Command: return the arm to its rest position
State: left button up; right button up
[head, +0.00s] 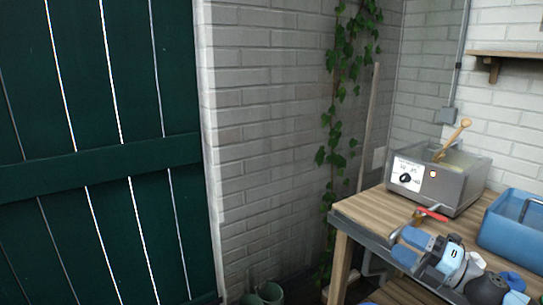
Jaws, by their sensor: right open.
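My right gripper (405,241), grey with blue parts, is at the lower right, over the front part of the wooden table (364,212). It is open, and I see nothing held in it. My right arm runs from it to the bottom right corner. A small red-handled item (432,214) shows just behind the gripper; whether they touch is hard to tell. My left gripper is not in view.
A green door (100,120), brick wall (265,110) and climbing plant (345,90) are left of the table. Pots (268,291) stand low down.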

jog(key=s+a+f+m+t+h+b, duration=0.1)
jog(key=s+a+f+m+h+b, duration=0.25)
jog(key=s+a+f+m, duration=0.85)
jog(key=s+a+f+m+t+h+b, duration=0.15)
jog(key=s+a+f+m+h, duration=0.4)
jog(key=m, duration=1.05)
pick_arm(q)
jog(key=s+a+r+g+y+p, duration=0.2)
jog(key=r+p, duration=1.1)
jog(key=p, duration=2.2)
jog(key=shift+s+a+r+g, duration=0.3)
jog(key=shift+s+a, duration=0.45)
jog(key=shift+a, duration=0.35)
pick_arm(e)
jog(key=s+d+r+g+h, duration=0.2)
jog(key=s+d+r+g, duration=0.3)
jog(key=r, duration=0.3)
jog(key=shift+s+d+r+n+h, duration=0.3)
jog(key=shift+s+d+h, duration=0.1)
jog(key=shift+s, duration=0.45)
jog(key=shift+o, duration=0.4)
jog(key=shift+a+g, duration=0.1)
jog(key=shift+g, duration=0.15)
